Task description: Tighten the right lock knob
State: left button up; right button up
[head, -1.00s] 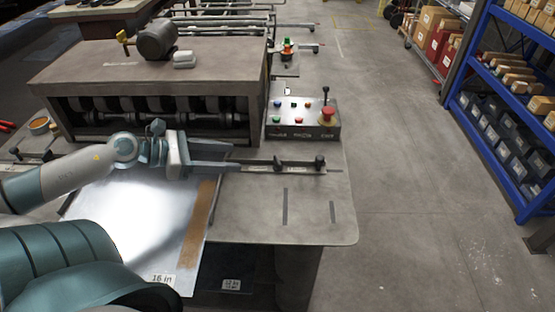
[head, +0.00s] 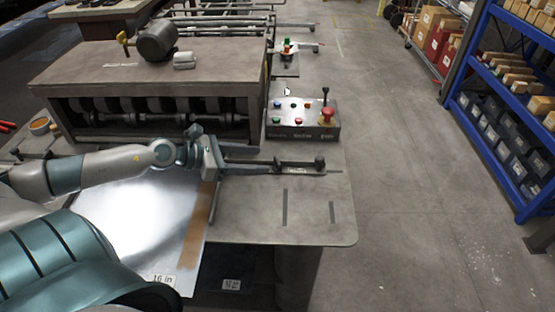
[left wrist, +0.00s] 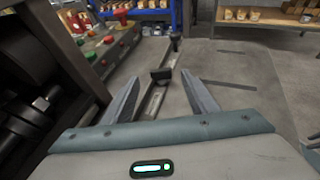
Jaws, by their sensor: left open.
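My left gripper (head: 262,158) is open over the right end of the guide rail, its fingers pointing right along it. A small black knob (head: 278,163) stands on the rail just beyond the fingertips. In the left wrist view this knob (left wrist: 161,75) shows between and slightly ahead of the open fingers (left wrist: 161,88), with no contact visible. A second black knob (head: 320,162) stands at the rail's right end and also shows farther ahead in the left wrist view (left wrist: 175,40). I cannot tell which is the lock knob.
A control box (head: 303,130) with colored buttons and a red stop stands behind the rail. The roller machine (head: 150,85) is at the left. A shiny metal sheet (head: 140,225) lies in front. The table's right front (head: 265,215) is clear.

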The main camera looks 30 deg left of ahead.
aim_at(275, 161)
pick_arm(q)
jog(key=shift+x, duration=0.9)
jog(key=shift+r+p+x, duration=0.2)
jog(key=shift+p+x, duration=0.55)
jog(key=shift+x, duration=0.3)
jog(key=shift+p+x, duration=0.45)
jog(key=shift+x, duration=0.75)
jog(key=shift+w+d+f, duration=0.4)
jog(key=shift+w+d, duration=0.05)
pick_arm(e)
jog(key=shift+r, duration=1.5)
pick_arm(q)
jog(key=shift+c, duration=0.3)
jog(key=c, duration=1)
pick_arm(e)
jog(key=shift+a+f, duration=0.1)
jog(key=shift+a, duration=0.1)
